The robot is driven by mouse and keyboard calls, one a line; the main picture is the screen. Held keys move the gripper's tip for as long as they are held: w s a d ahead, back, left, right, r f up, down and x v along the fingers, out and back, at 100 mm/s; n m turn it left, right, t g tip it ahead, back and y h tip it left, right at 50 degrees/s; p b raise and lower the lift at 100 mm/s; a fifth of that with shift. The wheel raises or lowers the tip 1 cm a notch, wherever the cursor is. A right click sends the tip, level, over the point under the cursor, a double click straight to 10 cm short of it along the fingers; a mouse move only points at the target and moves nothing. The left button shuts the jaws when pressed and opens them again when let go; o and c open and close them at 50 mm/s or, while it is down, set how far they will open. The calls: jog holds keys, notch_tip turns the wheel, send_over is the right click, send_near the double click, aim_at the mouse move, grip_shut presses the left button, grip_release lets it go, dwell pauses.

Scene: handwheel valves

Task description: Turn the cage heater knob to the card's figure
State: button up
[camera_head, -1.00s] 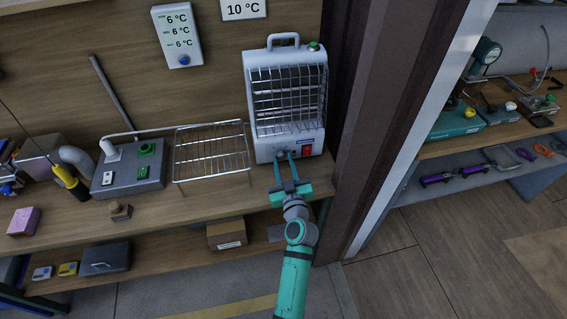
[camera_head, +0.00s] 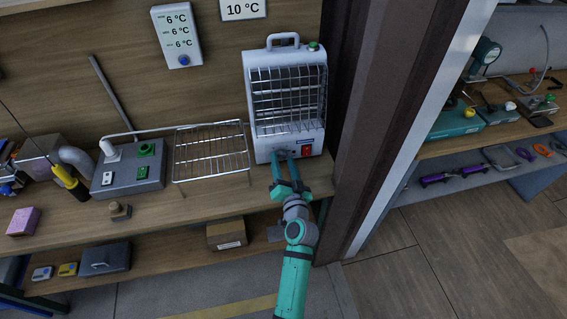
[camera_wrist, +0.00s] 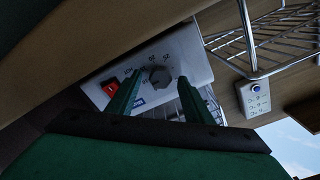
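The cage heater (camera_head: 289,92) is a pale upright unit with a wire grille, standing at the right end of the bench. Its dark round knob (camera_wrist: 160,77) is on the lower panel, with small markings around it that I cannot read surely. A red switch (camera_wrist: 111,88) sits beside it, also visible in the head view (camera_head: 307,151). My gripper (camera_head: 283,157) reaches the panel at the knob. In the wrist view its two fingers (camera_wrist: 158,82) stand apart on either side of the knob, with gaps visible. The card (camera_head: 243,9) reads 10 °C.
A wire rack (camera_head: 211,152) stands left of the heater, and a grey control box (camera_head: 128,177) further left. A dark post (camera_head: 372,130) rises close on the right.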

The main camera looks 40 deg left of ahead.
jog(key=shift+v, duration=3)
jog(key=shift+s+a, duration=0.1)
jog(key=shift+s+d, duration=0.3)
jog(key=shift+d, duration=0.05)
jog(key=v, duration=1)
jog(key=shift+w, duration=0.1)
